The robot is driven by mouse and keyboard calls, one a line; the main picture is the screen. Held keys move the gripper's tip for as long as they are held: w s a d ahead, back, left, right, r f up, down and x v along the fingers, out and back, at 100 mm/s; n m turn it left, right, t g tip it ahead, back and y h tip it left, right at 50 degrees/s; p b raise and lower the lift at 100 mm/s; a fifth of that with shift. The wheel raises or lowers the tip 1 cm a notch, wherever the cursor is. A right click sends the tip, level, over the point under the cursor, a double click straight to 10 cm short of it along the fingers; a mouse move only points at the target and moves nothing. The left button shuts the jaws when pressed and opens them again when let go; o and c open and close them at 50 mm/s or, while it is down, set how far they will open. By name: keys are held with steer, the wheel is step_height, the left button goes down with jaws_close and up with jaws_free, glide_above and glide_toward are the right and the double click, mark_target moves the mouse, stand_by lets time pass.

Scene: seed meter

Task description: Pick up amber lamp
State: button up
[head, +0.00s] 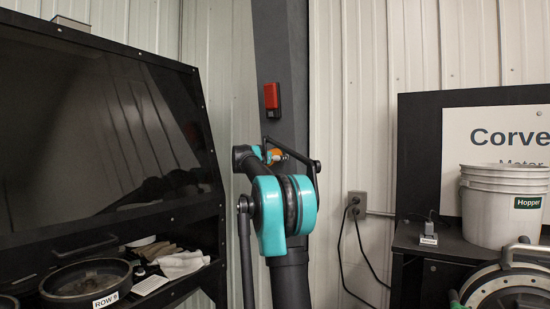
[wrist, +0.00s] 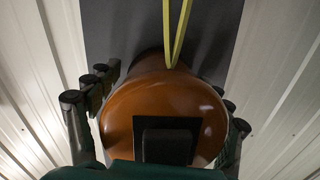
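The amber lamp (wrist: 125,103) fills the middle of the wrist view, a glossy orange-brown rounded body against a dark grey post. My gripper (wrist: 168,92) has its dark fingers on either side of the lamp. A gap shows between the left finger and the lamp; the right finger is close to the lamp's edge, and contact there cannot be told. The gripper looks open around the lamp. A dark square covers the lamp's lower middle. In the head view a small orange part of the lamp (head: 275,154) shows behind my teal arm, which hides most of the gripper.
A yellow strip (wrist: 178,30) hangs down to the lamp's top. A red fixture (head: 271,95) sits on the dark post (head: 283,60) above the arm. A dark cabinet (head: 100,120) stands left; a bench with a grey Hopper bucket (head: 490,205) stands right. An outlet (head: 357,203) is on the wall.

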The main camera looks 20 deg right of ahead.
steer(key=c, duration=0.8)
steer(key=shift+r, duration=0.1)
steer(key=shift+s+a+r, duration=0.3)
steer(key=shift+a+r, duration=0.1)
steer(key=shift+r, duration=0.05)
steer(key=c, duration=0.6)
steer(key=s+a+r, duration=0.6)
steer(key=s+a, duration=0.2)
steer(key=a, duration=0.1)
steer(key=shift+a+r, duration=0.35)
steer(key=shift+f+v, duration=0.15)
steer(key=shift+v, duration=1.2)
steer(key=shift+f+v, duration=0.15)
steer(key=shift+v, duration=1.15)
